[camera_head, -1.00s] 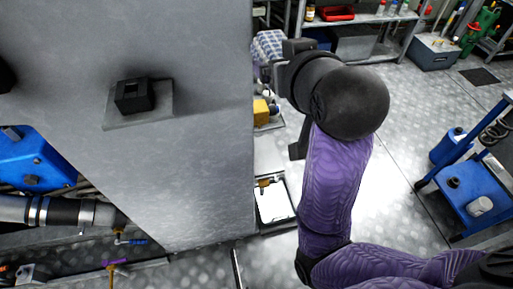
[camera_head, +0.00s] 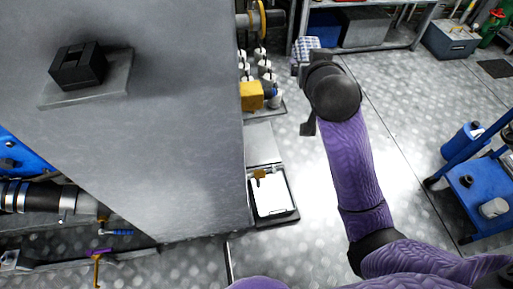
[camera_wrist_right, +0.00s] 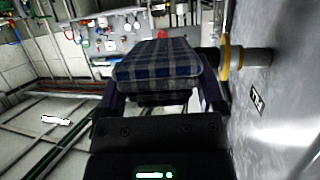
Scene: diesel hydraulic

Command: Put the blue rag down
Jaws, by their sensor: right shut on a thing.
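The blue rag is a folded blue-and-white checked cloth. In the head view the rag (camera_head: 305,46) shows at the far end of my right arm, partly hidden by the wrist. In the right wrist view the rag (camera_wrist_right: 158,64) sits between the fingers of my right gripper (camera_wrist_right: 160,92), which is shut on it. In the head view my right gripper (camera_head: 303,62) is held out ahead, to the right of the large grey cabinet. My left gripper is not in view.
The grey cabinet (camera_head: 165,150) fills the left. Beside it are a yellow block (camera_head: 251,96), several small cylinders and an open case (camera_head: 273,192) on the floor. A shelf (camera_head: 375,25) stands behind; a blue cart (camera_head: 478,190) is at right. Floor between is clear.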

